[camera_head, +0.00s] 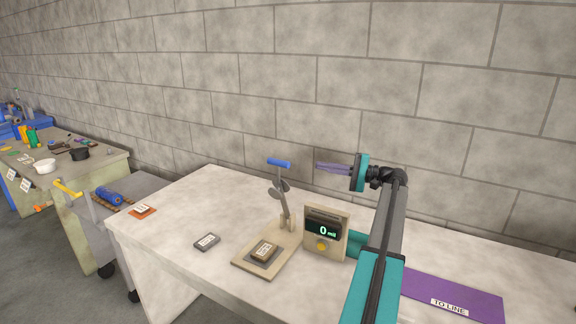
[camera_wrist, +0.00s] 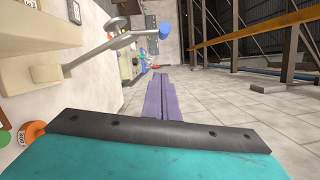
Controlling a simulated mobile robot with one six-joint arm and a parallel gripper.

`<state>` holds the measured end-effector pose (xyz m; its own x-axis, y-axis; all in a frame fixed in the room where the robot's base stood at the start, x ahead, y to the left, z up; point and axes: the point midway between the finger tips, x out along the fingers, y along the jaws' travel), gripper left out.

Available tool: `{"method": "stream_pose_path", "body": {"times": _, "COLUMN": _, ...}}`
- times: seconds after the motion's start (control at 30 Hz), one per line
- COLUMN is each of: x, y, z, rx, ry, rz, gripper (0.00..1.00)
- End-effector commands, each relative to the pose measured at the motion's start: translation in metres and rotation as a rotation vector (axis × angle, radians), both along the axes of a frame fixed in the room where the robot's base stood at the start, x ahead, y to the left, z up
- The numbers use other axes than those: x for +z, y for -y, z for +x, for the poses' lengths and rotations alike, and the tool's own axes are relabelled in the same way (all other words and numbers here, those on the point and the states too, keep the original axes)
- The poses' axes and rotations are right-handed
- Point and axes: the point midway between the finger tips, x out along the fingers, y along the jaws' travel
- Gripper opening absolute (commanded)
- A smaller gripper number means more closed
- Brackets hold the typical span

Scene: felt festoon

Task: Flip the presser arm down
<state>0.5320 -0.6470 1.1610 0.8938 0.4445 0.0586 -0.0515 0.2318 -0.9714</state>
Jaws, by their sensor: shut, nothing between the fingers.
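The presser arm (camera_head: 281,195) stands raised, leaning slightly back, on its wooden base (camera_head: 243,265) on the white table. It has a blue handle bar (camera_head: 279,162) at its top and a round grey disc partway down. In the wrist view the presser arm (camera_wrist: 97,52) reaches from the left, with its blue handle end (camera_wrist: 166,33) near the top middle. My gripper (camera_head: 318,167) is shut and empty, in the air to the right of the handle and apart from it. Its purple fingers (camera_wrist: 158,77) also show closed together in the wrist view.
A display box (camera_head: 325,232) reading 0 stands right of the presser arm. A small labelled block (camera_head: 265,250) lies on a plate on the base. A grey tile (camera_head: 207,241), an orange tile (camera_head: 142,211) and a purple mat (camera_head: 425,291) lie on the table. A block wall (camera_head: 300,80) rises behind.

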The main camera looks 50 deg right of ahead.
Motion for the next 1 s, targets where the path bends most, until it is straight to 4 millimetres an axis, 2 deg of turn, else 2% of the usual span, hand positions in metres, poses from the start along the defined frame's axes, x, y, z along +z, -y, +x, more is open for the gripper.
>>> {"method": "stream_pose_path", "body": {"times": 0.27, "x": 0.001, "y": -0.009, "z": 0.012, "rx": 0.011, "ry": 0.000, "rz": 0.000, "gripper": 0.00}}
{"method": "stream_pose_path", "body": {"times": 0.47, "x": 0.003, "y": -0.019, "z": 0.028, "rx": 0.016, "ry": 0.000, "rz": 0.000, "gripper": 0.00}}
{"method": "stream_pose_path", "body": {"times": 1.0, "x": 0.008, "y": -0.055, "z": 0.096, "rx": 0.018, "ry": 0.000, "rz": 0.001, "gripper": 0.00}}
